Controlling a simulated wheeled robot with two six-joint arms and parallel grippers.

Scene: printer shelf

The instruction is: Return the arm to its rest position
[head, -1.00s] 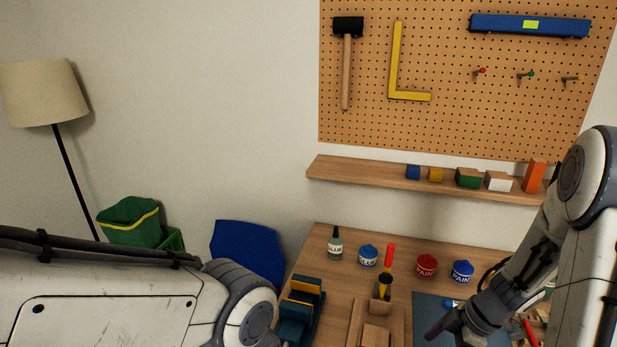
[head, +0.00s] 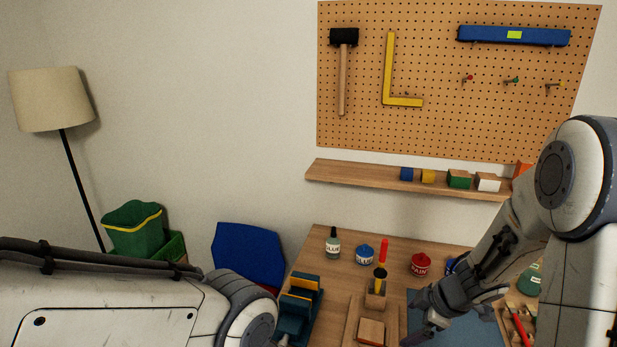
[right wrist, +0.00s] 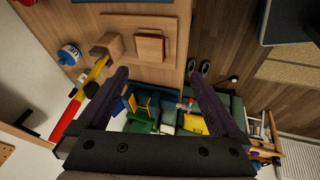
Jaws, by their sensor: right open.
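My right gripper (head: 421,326) is over the right part of the workbench in the head view, with my right arm coming in from the right edge. In the right wrist view its two dark fingers (right wrist: 160,100) stand wide apart with nothing between them. The workbench (head: 335,274) lies below. My left arm crosses the lower left of the head view, and its gripper is out of the picture.
A blue-and-teal vise (head: 300,298), a glue bottle (head: 333,243), a blue pot (head: 364,254) and a red paint pot (head: 420,264) stand on the bench. A wooden shelf (head: 345,175) with several blocks runs along the wall behind. A blue chair (head: 248,252) is at the left.

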